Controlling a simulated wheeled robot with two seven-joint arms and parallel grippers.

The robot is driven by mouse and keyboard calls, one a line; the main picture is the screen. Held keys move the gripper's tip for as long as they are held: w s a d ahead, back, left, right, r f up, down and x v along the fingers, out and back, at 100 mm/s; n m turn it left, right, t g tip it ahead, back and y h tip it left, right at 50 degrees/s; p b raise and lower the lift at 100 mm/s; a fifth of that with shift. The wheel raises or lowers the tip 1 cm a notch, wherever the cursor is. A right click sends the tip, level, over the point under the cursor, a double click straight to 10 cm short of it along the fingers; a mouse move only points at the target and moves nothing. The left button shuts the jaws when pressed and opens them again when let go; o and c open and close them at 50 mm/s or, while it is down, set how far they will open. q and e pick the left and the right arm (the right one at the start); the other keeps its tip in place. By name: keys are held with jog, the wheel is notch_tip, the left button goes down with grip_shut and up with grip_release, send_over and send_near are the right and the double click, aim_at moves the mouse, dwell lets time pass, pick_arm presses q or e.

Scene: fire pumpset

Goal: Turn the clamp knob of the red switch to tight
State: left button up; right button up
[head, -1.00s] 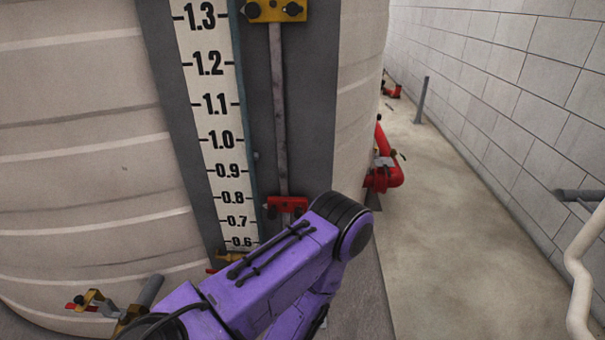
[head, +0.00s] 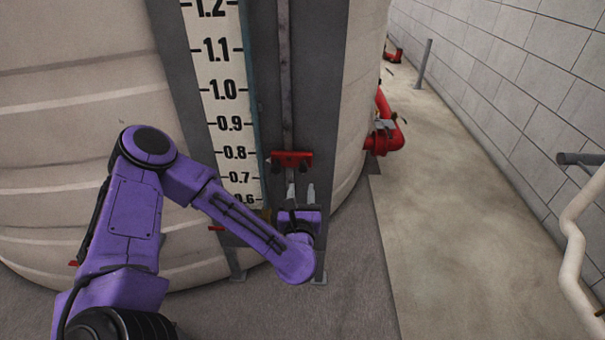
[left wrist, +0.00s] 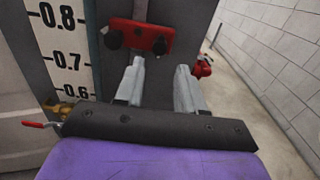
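The red switch (head: 291,157) is a red block on the dark vertical strip beside the level scale, with a grey rod running up from it. It also shows in the left wrist view (left wrist: 142,36), with one dark knob (left wrist: 113,39) on its left and another (left wrist: 160,46) on its right. My left gripper (head: 300,190) is just below the switch, fingers pointing up at it. In the left wrist view its two grey fingers (left wrist: 160,72) stand apart with nothing between them, below the red block and not visibly touching it. My right gripper is in neither view.
The scale board (head: 228,110) is left of the switch on the large pale tank (head: 80,80). A brass valve with a red lever (left wrist: 35,124) sits low at the left. Red piping (head: 385,130) stands right of the tank. The floor path (head: 450,220) is clear.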

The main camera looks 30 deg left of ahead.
aim_at(303, 169)
pick_arm(q)
jog(key=p+x, duration=0.1)
jog(key=x, duration=0.8)
jog(key=shift+d, duration=0.1)
jog(key=shift+f, duration=0.1)
jog(key=shift+c, duration=0.3)
grip_shut()
